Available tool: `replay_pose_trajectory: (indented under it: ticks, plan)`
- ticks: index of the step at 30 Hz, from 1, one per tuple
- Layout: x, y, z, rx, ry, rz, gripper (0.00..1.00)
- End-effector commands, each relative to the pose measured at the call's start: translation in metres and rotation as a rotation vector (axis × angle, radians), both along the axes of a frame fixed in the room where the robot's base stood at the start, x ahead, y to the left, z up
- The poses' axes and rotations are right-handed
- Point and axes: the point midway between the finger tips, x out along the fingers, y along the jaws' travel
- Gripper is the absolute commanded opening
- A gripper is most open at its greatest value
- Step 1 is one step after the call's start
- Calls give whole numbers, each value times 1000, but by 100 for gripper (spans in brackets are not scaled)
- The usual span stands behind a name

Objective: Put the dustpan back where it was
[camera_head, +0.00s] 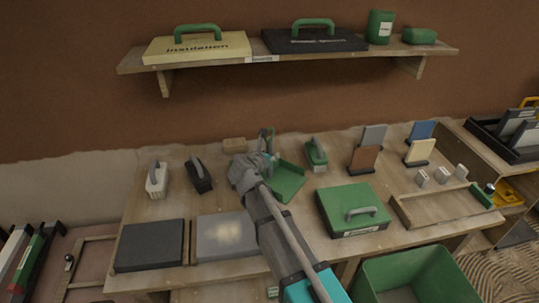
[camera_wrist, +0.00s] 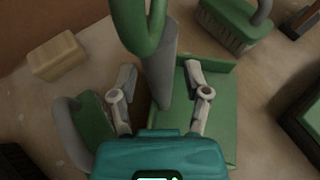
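The green dustpan (camera_head: 287,181) lies on the wooden bench, just right of my gripper in the head view. In the wrist view its flat pan (camera_wrist: 218,120) is at the right, and its grey and green handle rises toward the top of the picture. My gripper (camera_wrist: 161,100) is over it with the fingers spread wide. The lower handle appears between the fingers with gaps at both sides; I cannot tell how deep it sits between them. In the head view my wrist hides the fingertips and part of the dustpan.
A green brush (camera_head: 316,154) stands right of the dustpan. A wooden block (camera_head: 235,145) lies behind, and a green, grey-handled tool (camera_wrist: 85,125) is close to my left finger. A green case (camera_head: 353,208) sits at front right. A shelf (camera_head: 262,59) hangs above.

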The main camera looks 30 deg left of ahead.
Motion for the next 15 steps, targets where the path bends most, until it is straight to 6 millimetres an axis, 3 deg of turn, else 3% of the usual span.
replay_pose_trajectory:
  ticks: [15]
  plan:
    - [0, 0, 4, 0, 0, 1, 66]
